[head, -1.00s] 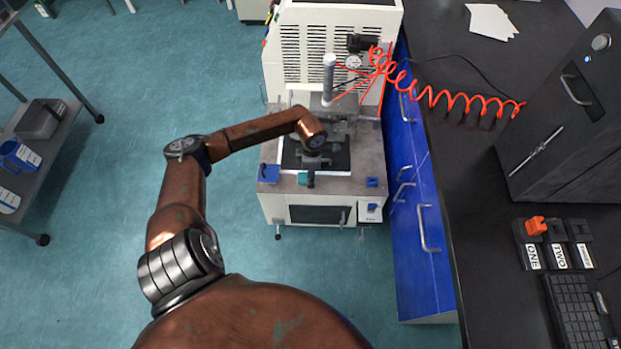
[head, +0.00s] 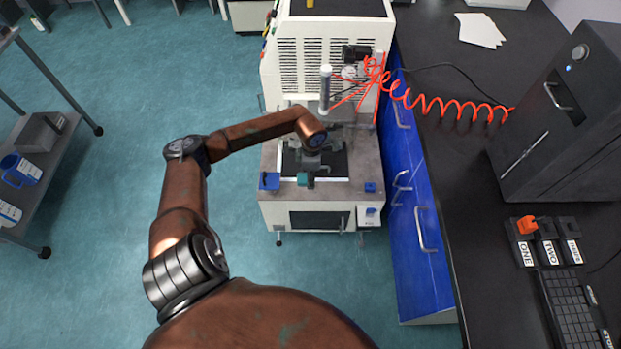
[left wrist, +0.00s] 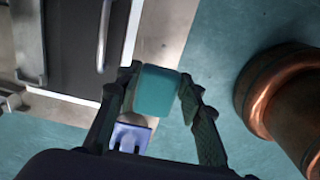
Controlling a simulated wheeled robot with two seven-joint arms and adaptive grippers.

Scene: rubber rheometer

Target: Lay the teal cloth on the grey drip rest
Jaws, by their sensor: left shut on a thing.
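The teal cloth (head: 305,180) looks like a small block at the front of the machine's bed. It also shows in the left wrist view (left wrist: 156,91), between the two fingers. My left gripper (head: 309,168) is shut on it, over the bed's front edge; whether the cloth touches anything below is unclear. The fingers show better in the left wrist view (left wrist: 157,88). I cannot make out the grey drip rest with certainty in either view. My right gripper is not in view.
The white machine (head: 325,60) has a blue holder (head: 269,181) at its bed's front left and a blue block (head: 370,187) at the right. A red coiled hose (head: 440,105) runs to the dark bench (head: 460,150). A shelf cart stands at left; floor between is clear.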

